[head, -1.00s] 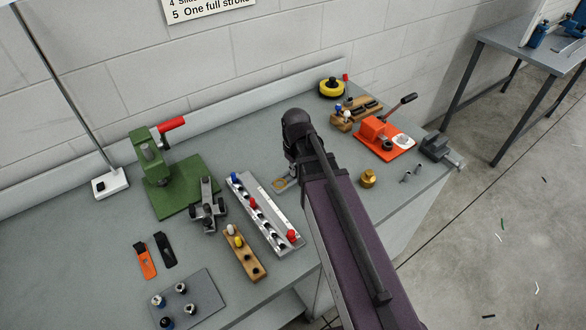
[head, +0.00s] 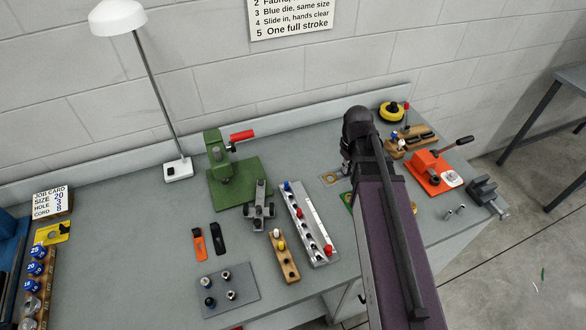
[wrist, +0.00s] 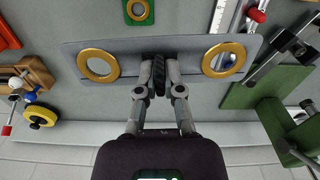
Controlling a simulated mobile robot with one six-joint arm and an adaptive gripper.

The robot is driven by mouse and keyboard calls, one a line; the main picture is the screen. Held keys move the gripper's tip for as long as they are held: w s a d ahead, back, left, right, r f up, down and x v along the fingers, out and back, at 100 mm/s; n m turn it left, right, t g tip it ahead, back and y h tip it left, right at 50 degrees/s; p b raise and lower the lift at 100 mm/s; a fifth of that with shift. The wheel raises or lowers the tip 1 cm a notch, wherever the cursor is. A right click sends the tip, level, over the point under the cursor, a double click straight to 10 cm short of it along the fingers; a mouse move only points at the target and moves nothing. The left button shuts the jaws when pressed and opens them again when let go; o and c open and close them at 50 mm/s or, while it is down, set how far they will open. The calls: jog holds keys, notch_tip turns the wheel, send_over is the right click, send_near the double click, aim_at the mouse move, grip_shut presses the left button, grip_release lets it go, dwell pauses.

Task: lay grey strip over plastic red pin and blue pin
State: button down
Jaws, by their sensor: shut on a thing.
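In the wrist view my gripper (wrist: 159,72) is shut on the middle of a grey strip (wrist: 190,47). The strip lies crosswise and has a brass-ringed hole near each end. A blue pin (head: 287,186) is at the rail's far end, a red pin (head: 307,212) near the middle, and another red piece (head: 328,250) at the near end. I cannot tell which red one is plastic. The strip is apart from the pins.
A green piece with a brass ring (wrist: 140,12) is close to the strip. A green press (head: 219,165) stands behind the rail's left. A wooden pin block (head: 284,257) lies beside the rail. An orange tool (head: 432,171) is at the right. The bench's left middle is clear.

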jog(key=shift+r+p, duration=1.65)
jog(key=shift+r, duration=0.55)
jog(key=shift+s, duration=0.1)
